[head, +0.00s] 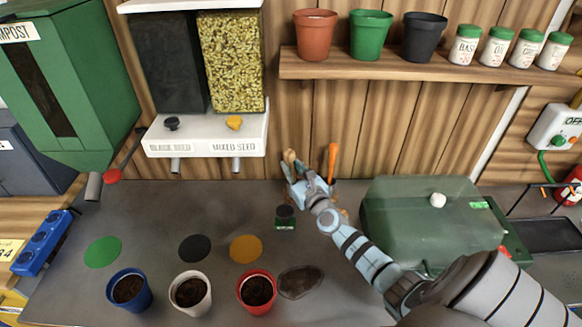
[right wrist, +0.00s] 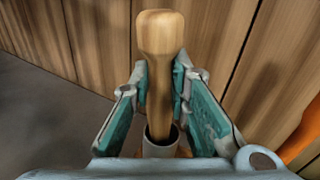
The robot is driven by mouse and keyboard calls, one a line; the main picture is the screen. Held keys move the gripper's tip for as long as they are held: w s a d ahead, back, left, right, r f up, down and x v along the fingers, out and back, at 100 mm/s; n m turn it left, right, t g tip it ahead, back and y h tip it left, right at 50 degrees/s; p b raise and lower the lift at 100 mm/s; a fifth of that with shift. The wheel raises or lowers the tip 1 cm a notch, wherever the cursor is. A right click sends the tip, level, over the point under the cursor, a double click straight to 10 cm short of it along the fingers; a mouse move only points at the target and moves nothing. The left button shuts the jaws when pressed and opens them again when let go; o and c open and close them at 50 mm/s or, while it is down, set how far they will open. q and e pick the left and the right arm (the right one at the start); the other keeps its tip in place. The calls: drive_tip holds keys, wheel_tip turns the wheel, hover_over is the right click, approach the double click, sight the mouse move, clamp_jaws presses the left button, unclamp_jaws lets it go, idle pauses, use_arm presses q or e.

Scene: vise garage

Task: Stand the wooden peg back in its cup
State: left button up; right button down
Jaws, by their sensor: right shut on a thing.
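The wooden peg (right wrist: 160,60) is pale, with a thick rounded head and a narrower shaft. My right gripper (right wrist: 160,90) is shut on its shaft, one teal-padded finger on each side. The peg looks about upright in the right wrist view. Its lower end meets the rim of a small grey cup (right wrist: 160,147); how deep it sits cannot be told. In the head view the peg's tip (head: 289,157) shows beside my right gripper (head: 303,184), near the back wall. The cup is hidden there behind the gripper. My left gripper is not in view.
An orange handle (head: 332,160) stands just right of the gripper. A small green-and-black box (head: 285,218) is in front. A green translucent cover (head: 430,220) stands to the right. Blue (head: 128,291), white (head: 191,293) and red (head: 257,291) pots line the front.

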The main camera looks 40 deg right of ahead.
drive_tip(key=shift+f, duration=0.1)
drive_tip(key=c, duration=1.5)
unclamp_jaws()
drive_tip(key=shift+o, duration=0.4)
drive_tip(key=o, duration=0.6)
drive_tip(key=shift+c, duration=0.2)
drive_tip(key=shift+p+v, duration=0.55)
drive_tip(key=shift+v, duration=0.7)
drive_tip(key=shift+p+v, duration=0.4)
drive_tip(key=shift+v, duration=1.85)
drive_tip(key=shift+d, duration=0.1)
